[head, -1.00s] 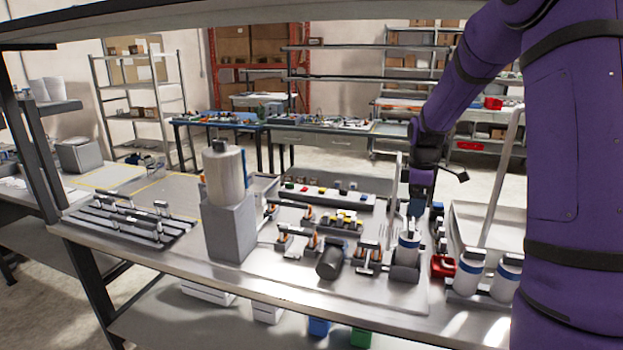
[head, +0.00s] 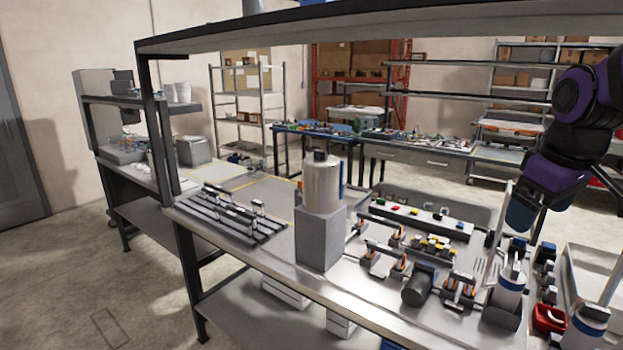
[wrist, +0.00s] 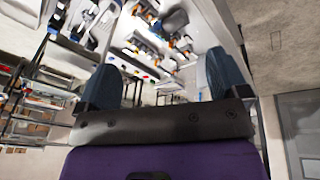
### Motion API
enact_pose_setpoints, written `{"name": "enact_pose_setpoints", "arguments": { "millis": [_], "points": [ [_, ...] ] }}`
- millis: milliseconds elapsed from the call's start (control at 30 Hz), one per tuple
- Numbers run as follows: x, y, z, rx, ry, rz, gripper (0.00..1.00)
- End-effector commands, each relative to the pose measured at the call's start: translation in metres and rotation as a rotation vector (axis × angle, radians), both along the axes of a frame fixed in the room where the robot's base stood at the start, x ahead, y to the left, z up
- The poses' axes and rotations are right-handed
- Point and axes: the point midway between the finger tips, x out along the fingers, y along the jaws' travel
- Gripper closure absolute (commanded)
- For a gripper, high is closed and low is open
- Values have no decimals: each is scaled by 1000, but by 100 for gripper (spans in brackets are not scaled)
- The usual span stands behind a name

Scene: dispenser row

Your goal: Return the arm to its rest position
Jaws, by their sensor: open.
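My gripper (head: 531,216) is at the right of the head view, above the far right part of the workbench (head: 275,262). Its blue fingers point down, over the area behind a white bottle with a dark cap. In the wrist view my gripper (wrist: 165,85) shows two blue fingers spread wide apart with nothing between them. My purple arm comes in from the right edge of the head view.
A white cylinder (head: 322,183) stands on a grey block (head: 321,237) on the bench. A slotted rack (head: 232,213) lies at left. A white bottle (head: 509,288) and a red item (head: 549,318) stand at right. A shelf (head: 380,28) overhangs the bench.

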Motion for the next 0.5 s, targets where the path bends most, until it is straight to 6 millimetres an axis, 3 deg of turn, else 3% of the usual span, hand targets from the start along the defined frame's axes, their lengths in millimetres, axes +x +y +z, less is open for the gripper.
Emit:
{"name": "enact_pose_setpoints", "arguments": {
  "millis": [300,500],
  "points": [
    [-82,36,17,92,-128,-205,7],
    [-119,47,15,155,-181,-305,7]
  ]
}}
